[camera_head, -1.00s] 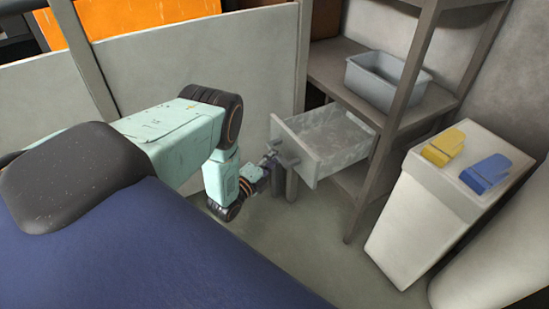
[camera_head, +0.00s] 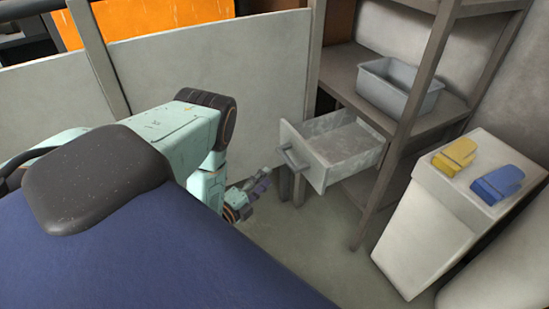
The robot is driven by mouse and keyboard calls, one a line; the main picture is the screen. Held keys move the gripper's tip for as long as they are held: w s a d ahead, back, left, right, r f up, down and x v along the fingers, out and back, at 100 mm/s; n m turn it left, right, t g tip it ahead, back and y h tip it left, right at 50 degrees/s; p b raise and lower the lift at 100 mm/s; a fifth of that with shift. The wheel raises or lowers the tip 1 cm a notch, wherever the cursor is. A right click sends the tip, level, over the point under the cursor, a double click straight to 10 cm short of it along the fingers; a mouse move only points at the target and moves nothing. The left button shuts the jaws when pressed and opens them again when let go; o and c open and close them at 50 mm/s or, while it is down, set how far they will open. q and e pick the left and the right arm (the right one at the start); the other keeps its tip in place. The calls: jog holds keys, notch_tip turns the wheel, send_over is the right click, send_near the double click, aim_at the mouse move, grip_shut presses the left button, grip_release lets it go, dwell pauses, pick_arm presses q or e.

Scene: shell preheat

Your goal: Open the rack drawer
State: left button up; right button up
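The rack drawer (camera_head: 317,178) is a pale grey open-topped box. It is pulled out from the rack, and its empty inside shows. Its bar handle (camera_head: 295,158) is on the front panel, facing left. My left gripper (camera_head: 265,180) is left of and below the handle, apart from it. Its fingers look spread with nothing between them, though they are small in view. My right gripper is not in view.
The rack (camera_head: 400,140) has a grey bin (camera_head: 398,88) on its shelf. A pale bin-like stand (camera_head: 430,230) at the right carries a yellow clamp (camera_head: 455,155) and a blue clamp (camera_head: 495,184). A pale partition (camera_head: 210,80) stands behind my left arm. Floor shows below the drawer.

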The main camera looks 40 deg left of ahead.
pick_arm(q)
jog(key=shift+s, duration=1.3)
jog(key=s+f+n+g+y, duration=0.1)
jog(key=s+f+n+g, duration=0.4)
jog(key=f+n, duration=0.35)
jog(key=s+d+f+n+g, duration=0.4)
jog(key=s+d+n+g, duration=0.3)
jog(key=s+d, duration=0.25)
jog(key=s+d+r+n+g+h+p, duration=0.15)
jog(key=s+d+r+n+g, duration=0.4)
jog(key=s, duration=0.65)
notch_tip(320, 180, up, 8)
jog(key=w+d+m+p, duration=0.1)
jog(key=d+m, duration=0.1)
jog(key=shift+w+f+m+p, duration=0.2)
jog(key=shift+m+p, duration=0.1)
jog(key=shift+p, duration=0.1)
